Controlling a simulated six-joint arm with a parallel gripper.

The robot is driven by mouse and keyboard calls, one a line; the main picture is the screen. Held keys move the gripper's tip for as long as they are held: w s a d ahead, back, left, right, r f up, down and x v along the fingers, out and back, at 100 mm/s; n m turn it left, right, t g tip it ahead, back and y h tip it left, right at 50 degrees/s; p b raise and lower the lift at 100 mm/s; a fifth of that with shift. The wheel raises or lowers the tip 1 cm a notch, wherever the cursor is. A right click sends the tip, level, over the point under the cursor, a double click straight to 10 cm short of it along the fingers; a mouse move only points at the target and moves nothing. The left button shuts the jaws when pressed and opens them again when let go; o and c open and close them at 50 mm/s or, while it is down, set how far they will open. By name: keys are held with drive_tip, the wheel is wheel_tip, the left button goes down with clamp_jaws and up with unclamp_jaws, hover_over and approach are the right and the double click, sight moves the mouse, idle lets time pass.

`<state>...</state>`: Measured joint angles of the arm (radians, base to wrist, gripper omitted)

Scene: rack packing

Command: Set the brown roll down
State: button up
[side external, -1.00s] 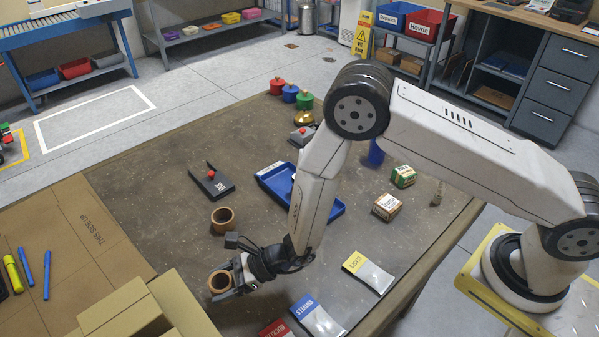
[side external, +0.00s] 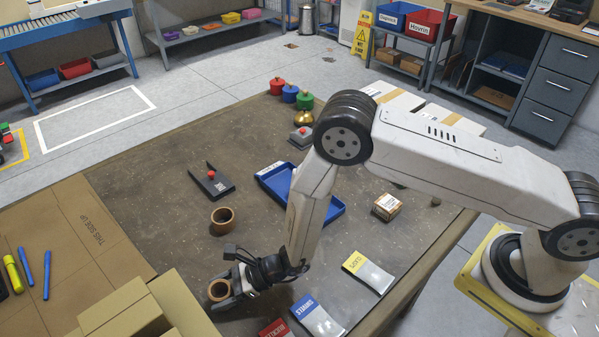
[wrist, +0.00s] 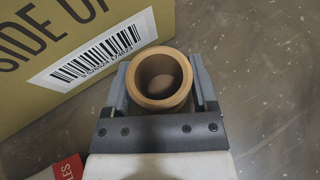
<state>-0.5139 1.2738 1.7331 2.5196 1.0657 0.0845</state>
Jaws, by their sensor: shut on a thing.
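The brown roll (side external: 219,290) is a short hollow ring held upright in my gripper (side external: 222,289), near the open cardboard box at the front of the table. In the wrist view the roll (wrist: 161,79) sits between the two fingers of my gripper (wrist: 161,85), with a finger against each side. Its open top faces the camera. Whether its base touches the table cannot be told. A second brown roll (side external: 222,216) stands alone on the table behind it.
The cardboard box (side external: 140,312) is close beside the held roll; its barcoded side (wrist: 80,45) shows in the wrist view. Colored cards (side external: 318,317) lie to the right. A blue tray (side external: 332,210) and dark holder (side external: 211,182) are farther back. Table around the standing roll is clear.

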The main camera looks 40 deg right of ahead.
drive_tip(key=shift+f, duration=0.1)
drive_tip(key=o, duration=1.1)
drive_tip(key=shift+o, duration=0.2)
drive_tip(key=shift+v, duration=6.05)
